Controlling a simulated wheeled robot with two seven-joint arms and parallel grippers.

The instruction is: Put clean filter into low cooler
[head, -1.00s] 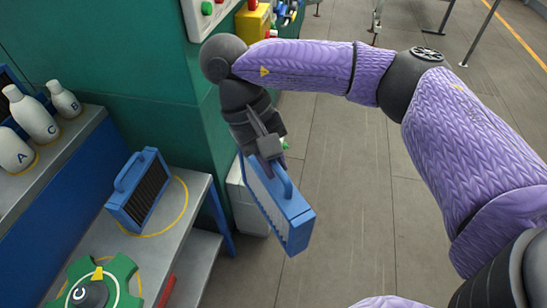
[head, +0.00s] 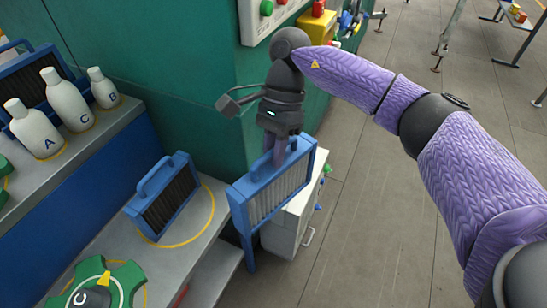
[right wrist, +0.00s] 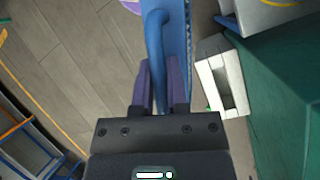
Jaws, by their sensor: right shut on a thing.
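My right gripper (head: 279,150) is shut on the handle of the clean filter (head: 276,190), a blue frame with pale pleats. It holds this filter nearly upright in the air, just right of the shelf edge. In the right wrist view my gripper (right wrist: 160,85) has both fingers on the blue handle, and the filter (right wrist: 179,28) shows edge-on. A second filter (head: 168,200), blue with dark pleats, stands on the grey lower shelf inside a yellow ring. A pale box (head: 296,217) stands behind the held filter, partly hidden by it; I cannot tell whether it is the low cooler. My left gripper is out of view.
A green cabinet (head: 185,90) rises behind the shelf. White lettered bottles (head: 66,100) stand on the upper shelf. A green knob wheel (head: 118,280) sits at the front of the lower shelf (head: 205,240).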

